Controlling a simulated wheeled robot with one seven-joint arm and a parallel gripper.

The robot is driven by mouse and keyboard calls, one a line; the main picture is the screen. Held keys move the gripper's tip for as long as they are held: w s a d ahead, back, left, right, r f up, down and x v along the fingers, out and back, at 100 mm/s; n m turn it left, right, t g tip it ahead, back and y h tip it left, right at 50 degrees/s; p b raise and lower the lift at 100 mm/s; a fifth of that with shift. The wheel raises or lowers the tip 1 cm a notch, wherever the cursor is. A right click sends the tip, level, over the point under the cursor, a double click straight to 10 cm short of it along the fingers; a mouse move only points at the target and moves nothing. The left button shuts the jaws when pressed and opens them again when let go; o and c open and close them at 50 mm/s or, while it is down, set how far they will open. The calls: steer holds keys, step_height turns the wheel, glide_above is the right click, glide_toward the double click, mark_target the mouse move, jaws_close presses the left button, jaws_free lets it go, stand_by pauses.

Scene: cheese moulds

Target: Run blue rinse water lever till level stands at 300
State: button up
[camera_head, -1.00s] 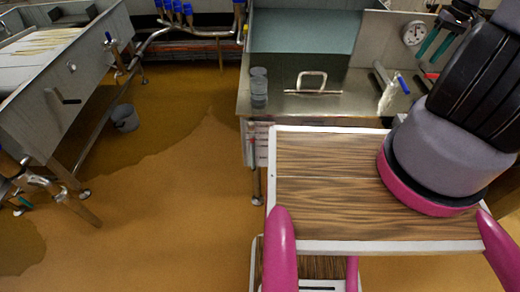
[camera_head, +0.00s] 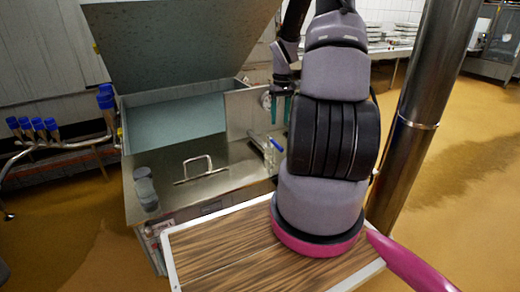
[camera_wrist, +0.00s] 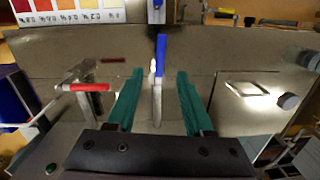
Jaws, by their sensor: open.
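The blue lever (camera_head: 277,145) stands on the steel counter beside the basin, below my gripper (camera_head: 281,110) in the head view. In the wrist view the blue lever (camera_wrist: 160,55) is upright, centred between my two green fingers (camera_wrist: 160,78). The fingers are open and apart from it on both sides; whether they reach down to its depth I cannot tell. A red lever (camera_wrist: 90,87) lies sideways on its fitting to the left. The basin (camera_head: 175,125) has pale water-coloured contents under a raised lid. I can read no level mark or number at 300.
A steel loop handle (camera_head: 195,168) sits on the counter with stacked grey cups (camera_head: 145,190) to its left. A round dial (camera_head: 266,100) is partly hidden behind my arm. A steel column (camera_head: 420,110) stands to the right. Blue-capped pipes (camera_head: 105,98) are at the left.

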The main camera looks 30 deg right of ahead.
mark_target(275, 142)
steer(key=f+h, duration=0.1)
steer(key=f, duration=0.2)
steer(key=w+f+h, duration=0.1)
steer(key=f, duration=0.3)
steer(key=a+f, duration=0.1)
steer(key=f, duration=0.2)
steer(key=shift+w+a+f+h, duration=0.1)
steer(key=shift+w+f+h, duration=0.05)
steer(key=shift+w+h, duration=0.2)
steer(key=shift+c, duration=0.4)
jaws_close()
stand_by(0.9)
